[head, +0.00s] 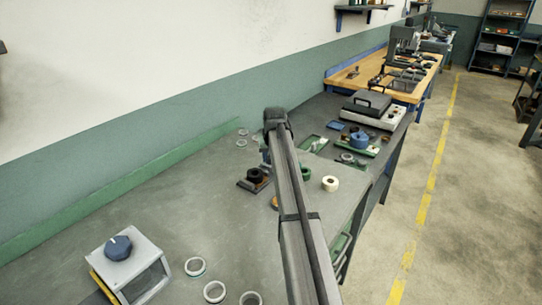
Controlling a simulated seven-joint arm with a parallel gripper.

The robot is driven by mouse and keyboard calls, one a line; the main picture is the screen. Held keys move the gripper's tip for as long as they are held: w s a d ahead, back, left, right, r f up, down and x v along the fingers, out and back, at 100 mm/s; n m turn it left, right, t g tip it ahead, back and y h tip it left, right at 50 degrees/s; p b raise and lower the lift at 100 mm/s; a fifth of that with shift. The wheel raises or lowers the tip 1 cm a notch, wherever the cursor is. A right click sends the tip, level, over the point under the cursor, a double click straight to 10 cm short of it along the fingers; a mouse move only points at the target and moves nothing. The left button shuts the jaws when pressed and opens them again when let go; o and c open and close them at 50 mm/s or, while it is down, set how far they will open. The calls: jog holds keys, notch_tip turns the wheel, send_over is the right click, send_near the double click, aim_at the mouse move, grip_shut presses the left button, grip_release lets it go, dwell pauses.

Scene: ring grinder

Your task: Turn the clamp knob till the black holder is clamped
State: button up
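A dark blue round knob (118,247) sits on top of a grey box-like housing (138,272) at the front left of the grey bench. A black round holder (255,175) stands on a small dark base (250,186) near the bench's middle. I cannot tell whether it is clamped, and no separate clamp knob is clear there. My arm reaches up from the bottom and bends down near its far end. My gripper (266,157) is mostly hidden behind the arm, just above and beside the black holder. Its fingers are not clear, and contact cannot be told.
Several pale rings (214,291) lie near the grey housing. Two small rings lie at the back. A cream roll (330,184) and a green ring (305,174) stand right of my arm. A second bench with trays and a blue spool (359,140) lies beyond. The bench's left middle is clear.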

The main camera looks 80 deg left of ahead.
jog(key=m+t, duration=0.1)
jog(key=m, duration=0.2)
jog(key=m+t, duration=0.1)
jog(key=m, duration=0.2)
jog(key=shift+s+a+h, duration=0.1)
jog(key=shift+s+h, duration=0.1)
jog(key=shift+h, duration=0.2)
jog(key=m+t+h, duration=0.1)
jog(key=m, duration=0.2)
jog(key=m+t, duration=0.1)
jog(key=m, duration=0.2)
jog(key=shift+s+a+m+h, duration=0.15)
jog(key=shift+m+h, duration=0.25)
jog(key=m+h, duration=0.1)
jog(key=m, duration=0.2)
jog(key=m+h, duration=0.1)
jog(key=m, duration=0.2)
jog(key=shift+a, duration=0.2)
jog(key=m+h, duration=0.2)
jog(key=m, duration=0.4)
jog(key=shift+a, duration=0.1)
jog(key=shift+h, duration=0.3)
jog(key=o, duration=1)
jog(key=shift+o, duration=0.2)
jog(key=shift+r, duration=0.1)
